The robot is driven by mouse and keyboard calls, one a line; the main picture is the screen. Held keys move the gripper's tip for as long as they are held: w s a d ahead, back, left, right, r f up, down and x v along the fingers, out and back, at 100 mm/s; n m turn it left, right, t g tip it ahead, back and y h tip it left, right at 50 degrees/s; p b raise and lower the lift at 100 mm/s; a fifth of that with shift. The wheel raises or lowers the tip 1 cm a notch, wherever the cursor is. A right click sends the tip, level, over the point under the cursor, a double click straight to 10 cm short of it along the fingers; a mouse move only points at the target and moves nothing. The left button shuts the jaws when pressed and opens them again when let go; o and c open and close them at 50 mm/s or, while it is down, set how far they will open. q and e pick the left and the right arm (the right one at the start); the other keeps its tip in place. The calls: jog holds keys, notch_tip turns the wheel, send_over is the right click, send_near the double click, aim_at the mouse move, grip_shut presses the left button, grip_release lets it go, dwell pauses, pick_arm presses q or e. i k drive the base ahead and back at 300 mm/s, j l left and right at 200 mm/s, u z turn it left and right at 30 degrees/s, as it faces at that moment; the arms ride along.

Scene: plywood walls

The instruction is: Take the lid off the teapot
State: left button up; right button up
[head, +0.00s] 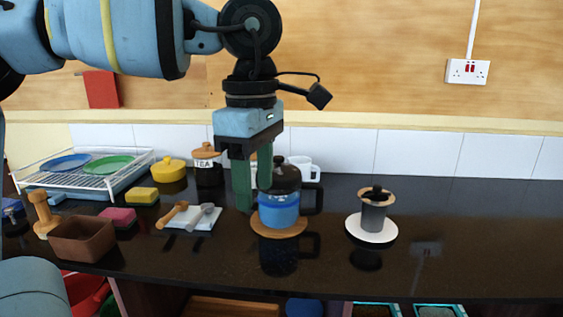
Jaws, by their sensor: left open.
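The likely teapot (280,210) has a blue body and a black handle on its right, and stands upright on a round wooden mat (278,232). Its dark domed lid (285,175) with a small knob is on top. My left gripper (254,201) points down at the pot's left side, with its two green fingers apart and nothing between them that I can make out. The right finger overlaps the lid's left edge in the view; I cannot tell whether they touch. My right gripper is not in view.
A grey pot (373,216) with a black knob stands on a white saucer (372,236) to the right. A white mug (306,168) is behind the teapot. A tea jar (208,175), a cloth with utensils (196,222) and a brown box (82,240) are left. The counter's right side is clear.

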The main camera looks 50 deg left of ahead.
aim_at(291, 178)
jog(key=i+j, duration=0.75)
jog(key=j, duration=0.2)
